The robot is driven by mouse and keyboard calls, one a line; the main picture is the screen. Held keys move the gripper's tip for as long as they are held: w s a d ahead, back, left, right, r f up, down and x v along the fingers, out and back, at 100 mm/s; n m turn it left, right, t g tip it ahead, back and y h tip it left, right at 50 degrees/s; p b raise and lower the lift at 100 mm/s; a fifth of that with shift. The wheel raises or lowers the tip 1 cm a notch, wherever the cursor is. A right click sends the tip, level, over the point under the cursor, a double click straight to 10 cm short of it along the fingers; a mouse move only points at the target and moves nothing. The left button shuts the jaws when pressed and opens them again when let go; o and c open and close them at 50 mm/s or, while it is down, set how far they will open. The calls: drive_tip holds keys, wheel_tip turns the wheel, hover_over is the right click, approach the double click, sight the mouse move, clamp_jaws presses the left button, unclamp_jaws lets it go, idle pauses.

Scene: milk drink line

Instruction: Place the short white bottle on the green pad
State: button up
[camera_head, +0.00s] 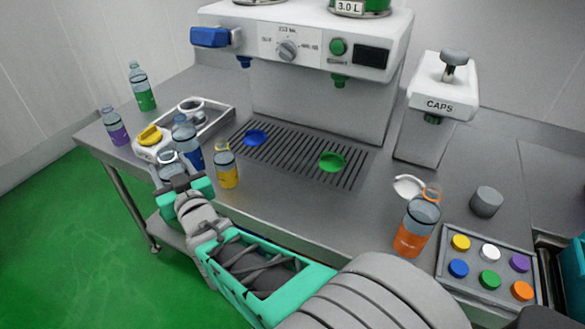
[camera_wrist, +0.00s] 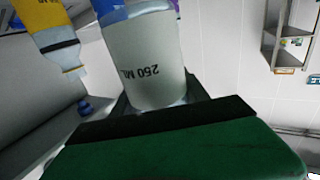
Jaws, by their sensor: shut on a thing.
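The short white bottle (camera_wrist: 147,65), with a "250 ML" mark, stands between the jaws of my gripper in the wrist view. My gripper (camera_head: 176,177) is shut on it at the left front edge of the counter. In the head view, only the clear upper part of the bottle (camera_head: 168,158) shows above the gripper, which hides the rest. I cannot tell whether it touches the counter. The green pad (camera_head: 331,161) is a round disc on the right half of the dark drip grate under the machine, and its top is empty.
A yellow-label bottle (camera_head: 227,170) and a blue-label bottle (camera_head: 187,143) stand close to my gripper. A blue pad (camera_head: 255,137) lies on the grate's left. An orange bottle (camera_head: 416,226) and a tray of caps (camera_head: 448,267) are at right.

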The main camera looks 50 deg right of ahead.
drive_tip(key=s+d+r+m+g+h+b, duration=0.1)
drive_tip(key=s+d+m+g+h+b, duration=0.2)
drive_tip(key=d, duration=0.6)
drive_tip(key=s+d+r+m+g+h+b, duration=0.1)
drive_tip(key=s+d+m+h, duration=0.2)
drive_tip(key=d, duration=0.6)
drive_tip(key=s+d+r+m+g+h+b, duration=0.2)
drive_tip(key=s+d+g+h, duration=0.15)
drive_tip(key=s+d, duration=0.3)
drive_tip(key=s+d+r+m+g+h+b, duration=0.1)
drive_tip(key=s+d+m+g+h, duration=0.1)
drive_tip(key=s+d+g, duration=0.35)
drive_tip(key=d+f+t, duration=0.1)
drive_tip(key=d+f, duration=1.1)
drive_tip(key=d, duration=0.2)
drive_tip(key=shift+s+f+t, duration=0.3)
drive_tip(key=shift+s+t, duration=0.1)
drive_tip(key=shift+s, duration=0.05)
drive_tip(key=shift+f, duration=0.1)
drive_tip(key=shift+f+b, duration=0.3)
drive_tip(key=shift+b, duration=0.3)
drive_tip(key=shift+f+b, duration=0.25)
drive_tip(key=shift+b, duration=0.1)
